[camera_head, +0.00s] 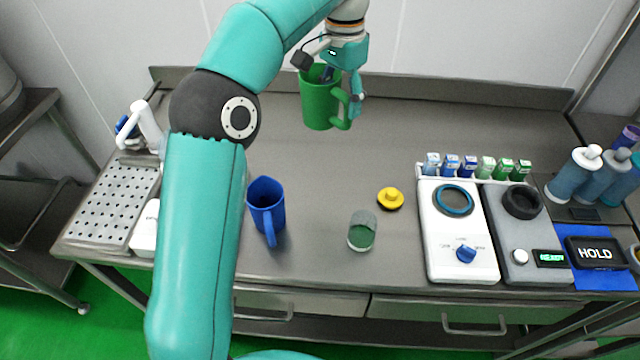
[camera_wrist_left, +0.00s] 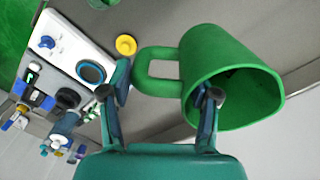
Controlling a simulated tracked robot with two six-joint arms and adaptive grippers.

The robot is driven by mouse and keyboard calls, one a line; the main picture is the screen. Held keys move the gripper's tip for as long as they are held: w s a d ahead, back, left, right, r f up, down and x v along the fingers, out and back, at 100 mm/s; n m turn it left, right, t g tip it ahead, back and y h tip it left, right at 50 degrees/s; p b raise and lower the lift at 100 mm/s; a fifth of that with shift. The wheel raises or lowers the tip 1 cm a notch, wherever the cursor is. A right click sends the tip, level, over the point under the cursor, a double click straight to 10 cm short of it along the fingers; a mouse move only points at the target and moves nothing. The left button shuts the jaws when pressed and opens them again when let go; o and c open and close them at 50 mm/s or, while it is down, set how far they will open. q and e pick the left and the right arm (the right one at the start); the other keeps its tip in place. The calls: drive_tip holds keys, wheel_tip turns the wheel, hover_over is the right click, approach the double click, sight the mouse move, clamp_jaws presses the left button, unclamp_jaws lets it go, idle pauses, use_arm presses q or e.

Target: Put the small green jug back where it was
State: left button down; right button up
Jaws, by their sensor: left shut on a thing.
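The small green jug (camera_head: 317,104) hangs above the back of the steel table, roughly upright, with its handle towards the right. My left gripper (camera_head: 342,80) is shut on it from above. In the left wrist view, one finger of the gripper (camera_wrist_left: 165,93) reaches inside the mouth of the jug (camera_wrist_left: 222,68) and the other is outside, on the handle side. The jug's base looks clear of the table, but its exact height is hard to tell. My right gripper is not in view.
A blue jug (camera_head: 266,204) stands on the table (camera_head: 320,165), left of a glass (camera_head: 362,232) with green contents. A yellow lidlike piece (camera_head: 390,198) lies nearby. A white device (camera_head: 458,240) and a grey one (camera_head: 519,240) are at right; a perforated tray (camera_head: 115,205) is at left.

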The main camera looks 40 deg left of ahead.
sight(336, 119)
use_arm(q)
drive_tip(key=shift+a+f+b, duration=0.15)
drive_tip(key=shift+f+b, duration=0.35)
drive_tip(key=shift+f, duration=4.6)
drive_tip(key=shift+a+f+b, duration=0.15)
drive_tip(key=shift+f+b, duration=0.3)
drive_tip(key=shift+f, duration=4.6)
drive_tip(key=shift+s, duration=0.1)
drive_tip(key=shift+f, duration=0.15)
drive_tip(key=shift+c, duration=1.3)
unclamp_jaws()
wheel_tip(336, 119, up, 12)
drive_tip(key=shift+a+r, duration=0.15)
drive_tip(key=shift+r, duration=0.05)
